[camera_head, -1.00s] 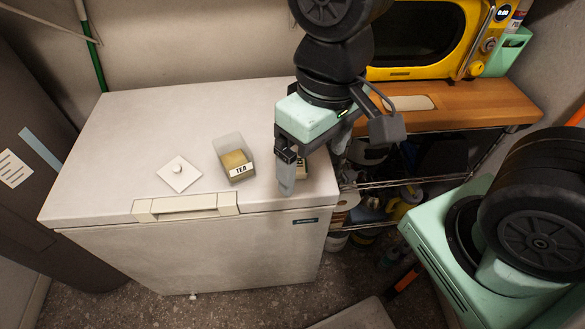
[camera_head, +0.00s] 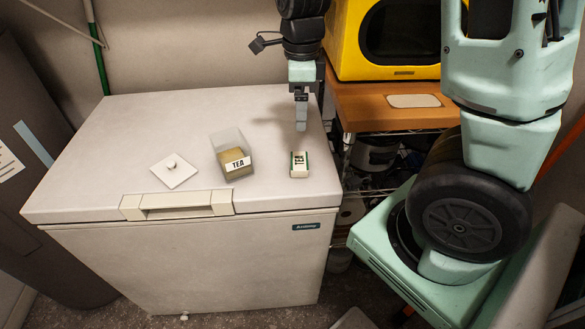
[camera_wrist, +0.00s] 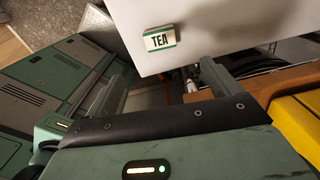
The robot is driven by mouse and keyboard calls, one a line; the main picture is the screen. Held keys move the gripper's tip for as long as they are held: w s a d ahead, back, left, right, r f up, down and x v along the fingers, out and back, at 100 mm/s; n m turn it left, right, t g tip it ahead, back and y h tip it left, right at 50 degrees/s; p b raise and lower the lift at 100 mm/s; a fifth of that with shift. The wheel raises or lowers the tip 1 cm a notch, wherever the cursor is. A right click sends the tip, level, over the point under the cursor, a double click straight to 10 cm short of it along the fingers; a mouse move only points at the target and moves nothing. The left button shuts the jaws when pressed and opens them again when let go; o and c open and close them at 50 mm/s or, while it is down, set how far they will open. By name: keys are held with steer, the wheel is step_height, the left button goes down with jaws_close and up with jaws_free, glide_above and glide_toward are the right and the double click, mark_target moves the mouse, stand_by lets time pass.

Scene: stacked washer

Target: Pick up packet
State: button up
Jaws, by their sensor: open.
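The packet (camera_head: 299,164) is a small white box with green edges and the word TEA. It lies on the white chest freezer's lid (camera_head: 120,125), near the right edge. The packet also shows in the wrist view (camera_wrist: 160,39), near the top middle. My gripper (camera_head: 301,126) points down above the lid, behind the packet in the head view, and is apart from it. It is open and empty. In the head view its fingers overlap, so the gap between them is hidden.
An open clear container labelled TEA (camera_head: 232,155) stands left of the packet, and a white square lid with a knob (camera_head: 173,171) lies beside it. A wooden shelf (camera_head: 385,115) with a yellow microwave (camera_head: 350,60) stands right of the freezer. The lid's back left is clear.

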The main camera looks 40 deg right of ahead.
mark_target(299, 160)
step_height(299, 160, down, 16)
steer(key=shift+f+b, duration=0.1)
steer(key=shift+b, duration=0.55)
steer(key=c, duration=1.1)
